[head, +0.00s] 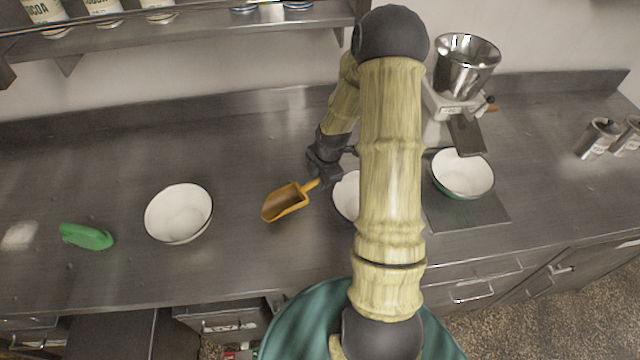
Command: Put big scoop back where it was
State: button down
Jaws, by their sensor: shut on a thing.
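The big scoop (286,203) is orange-yellow, with its open bowl toward the lower left and its handle toward the upper right. My gripper (318,180) is shut on the scoop's handle. The scoop is over the steel counter between two white bowls; I cannot tell whether it touches the counter. My arm hides part of the counter behind it.
A white bowl (179,213) stands left of the scoop, and another white bowl (346,196) is partly hidden by my arm. A green object (87,237) lies far left. Bare counter lies behind the left bowl.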

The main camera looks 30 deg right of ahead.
jog(key=shift+s+x, duration=0.15)
jog(key=shift+x, duration=0.5)
jog(key=shift+s+x, duration=0.1)
jog(key=shift+x, duration=0.55)
jog(key=shift+d+f, duration=0.1)
jog(key=shift+d, duration=0.05)
jog(key=c, duration=1.3)
grip_release()
jog(key=shift+f, duration=0.1)
jog(key=v, duration=1.2)
jog(key=shift+b, duration=0.4)
